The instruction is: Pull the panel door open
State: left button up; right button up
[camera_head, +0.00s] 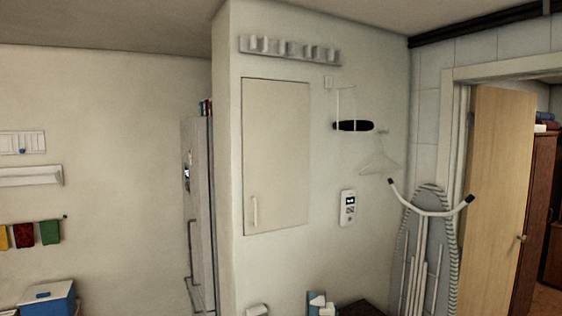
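The panel door (277,150) is a flat cream rectangle set in the white wall, with a thin dark outline around it. It looks shut, flush with the wall. Its light vertical handle (254,211) is at the lower left of the door. Neither of my grippers shows in the head view, so I cannot see whether they are open or shut.
A hook rail (290,50) is above the door. A white wall device (348,207) and a hanger (379,161) are to its right. An ironing board (428,245) leans near an open wooden door (497,200). A fridge (198,215) stands left; a blue box (48,299) is lower left.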

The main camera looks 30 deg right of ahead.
aim_at(276, 126)
jog(key=z, duration=0.85)
